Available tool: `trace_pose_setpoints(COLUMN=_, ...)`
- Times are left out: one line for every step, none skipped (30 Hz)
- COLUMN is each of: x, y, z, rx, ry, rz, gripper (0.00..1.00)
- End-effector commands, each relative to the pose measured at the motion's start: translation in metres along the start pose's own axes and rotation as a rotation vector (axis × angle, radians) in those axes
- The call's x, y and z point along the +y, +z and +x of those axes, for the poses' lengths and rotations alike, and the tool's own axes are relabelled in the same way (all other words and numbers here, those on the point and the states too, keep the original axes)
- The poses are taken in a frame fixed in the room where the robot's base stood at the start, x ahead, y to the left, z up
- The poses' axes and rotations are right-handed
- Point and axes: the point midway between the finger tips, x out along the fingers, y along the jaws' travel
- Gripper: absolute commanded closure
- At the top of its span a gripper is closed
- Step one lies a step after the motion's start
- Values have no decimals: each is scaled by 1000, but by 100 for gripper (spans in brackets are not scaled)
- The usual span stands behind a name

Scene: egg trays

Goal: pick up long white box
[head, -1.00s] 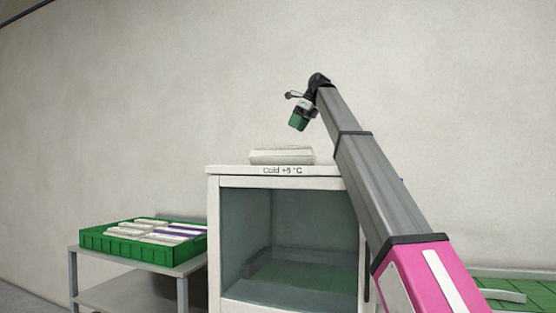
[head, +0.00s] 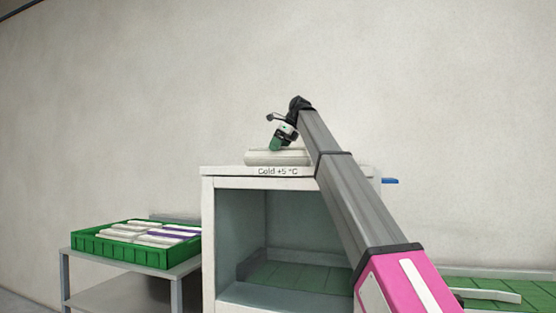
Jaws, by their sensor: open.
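A long white box (head: 262,158) lies flat on top of the white cabinet marked "Cold +5 °C" (head: 222,172). My gripper (head: 275,145), with green fingers, hangs from the end of my arm at the box's upper edge in the head view. The gripper is open and holds nothing that I can see. It overlaps the box in the picture; whether the fingers touch it or are just above or behind it, I cannot tell. The right end of the box is partly hidden behind my arm.
A green crate (head: 120,250) with several white boxes and a purple one stands on a grey table (head: 184,270) at the left. The cabinet's front shows a green-floored inside. A green surface (head: 490,290) lies at the right. The wall behind is bare.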

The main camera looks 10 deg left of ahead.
Motion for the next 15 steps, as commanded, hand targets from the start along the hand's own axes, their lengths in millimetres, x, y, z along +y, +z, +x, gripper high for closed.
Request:
trace_pose_setpoints(x=1, y=-1, z=5, rx=0, ry=0, rz=0, gripper=0)
trace_pose_setpoints(x=1, y=-1, z=7, rx=0, ry=0, rz=0, gripper=0)
trace_pose_setpoints(x=0, y=0, z=8, rx=0, ry=0, rz=0, gripper=0)
trace_pose_setpoints(x=0, y=0, z=8, rx=0, ry=0, rz=0, gripper=0)
trace_pose_setpoints(x=0, y=0, z=8, rx=0, ry=-1, rz=0, gripper=0)
trace_pose_setpoints(x=0, y=0, z=8, rx=0, ry=-1, rz=0, gripper=0)
trace_pose_setpoints(x=0, y=0, z=8, rx=0, ry=0, rz=0, gripper=0)
trace_pose_setpoints(x=0, y=0, z=8, rx=0, ry=-1, rz=0, gripper=0)
trace_pose_setpoints(x=0, y=0, z=8, rx=0, ry=0, rz=0, gripper=6)
trace_pose_setpoints(x=0, y=0, z=8, rx=0, ry=0, rz=0, gripper=16)
trace_pose_setpoints(x=0, y=0, z=8, rx=0, ry=0, rz=0, gripper=26)
trace_pose_setpoints(x=0, y=0, z=8, rx=0, ry=0, rz=0, gripper=39)
trace_pose_setpoints(x=0, y=0, z=8, rx=0, ry=0, rz=0, gripper=49)
trace_pose_setpoints(x=0, y=0, z=7, rx=-1, ry=-1, rz=-1, gripper=51)
trace_pose_setpoints(x=0, y=1, z=7, rx=-1, ry=-1, rz=-1, gripper=51)
